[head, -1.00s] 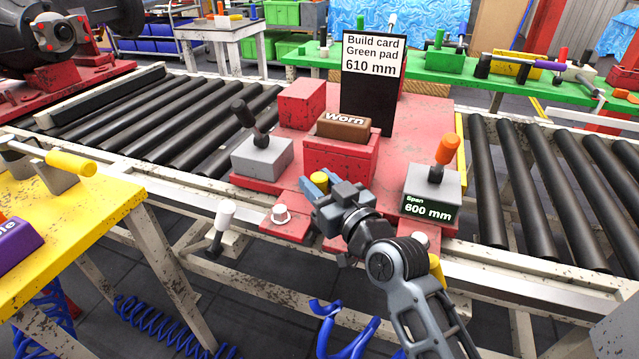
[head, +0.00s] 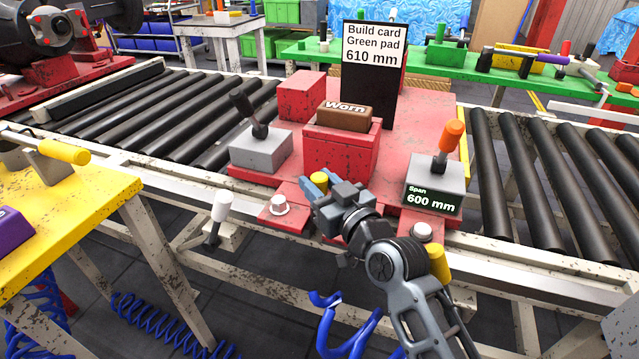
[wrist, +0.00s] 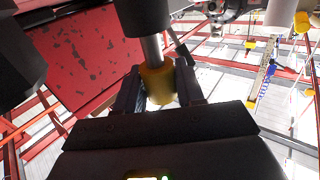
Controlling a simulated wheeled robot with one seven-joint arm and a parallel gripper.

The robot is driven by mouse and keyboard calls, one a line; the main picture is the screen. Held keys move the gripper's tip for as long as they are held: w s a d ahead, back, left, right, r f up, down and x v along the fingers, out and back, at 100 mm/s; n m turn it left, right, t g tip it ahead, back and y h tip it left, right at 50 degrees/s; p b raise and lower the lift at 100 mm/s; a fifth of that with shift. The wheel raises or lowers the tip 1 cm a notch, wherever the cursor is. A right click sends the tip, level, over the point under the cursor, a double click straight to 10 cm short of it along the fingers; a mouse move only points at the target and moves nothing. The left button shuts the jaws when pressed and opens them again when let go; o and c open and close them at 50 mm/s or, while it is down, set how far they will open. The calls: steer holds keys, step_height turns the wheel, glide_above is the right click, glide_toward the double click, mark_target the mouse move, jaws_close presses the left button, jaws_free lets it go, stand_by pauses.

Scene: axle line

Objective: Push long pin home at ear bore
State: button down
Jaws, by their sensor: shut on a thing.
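My gripper (head: 316,186) is in front of the red block that carries the brown pad. It is shut on a yellow-headed pin (head: 319,181). In the wrist view the yellow head (wrist: 158,83) sits between the two fingers, with a grey shank running up from it into a dark cylindrical part (wrist: 143,14). The brown pad marked "Worn" (head: 344,113) lies on the red block (head: 340,152). How far the pin is in its bore cannot be told, since my gripper hides much of it.
A grey box with an orange-knobbed lever (head: 436,183) reads "Span 600 mm". Another lever box (head: 260,149) stands left. The card (head: 371,75) reads "Green pad 610 mm". A white-handled part (head: 219,212) hangs at the front rail. The yellow table (head: 75,200) is at left.

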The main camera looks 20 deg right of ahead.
steer(key=shift+f+b, duration=1.55)
steer(key=shift+f, duration=0.1)
steer(key=c, duration=0.6)
jaws_free()
steer(key=shift+s+f, duration=0.1)
steer(key=shift+s+d+b, duration=0.25)
steer(key=shift+s, duration=1.65)
steer(key=shift+s+d+b, duration=0.2)
steer(key=shift+s, duration=1.7)
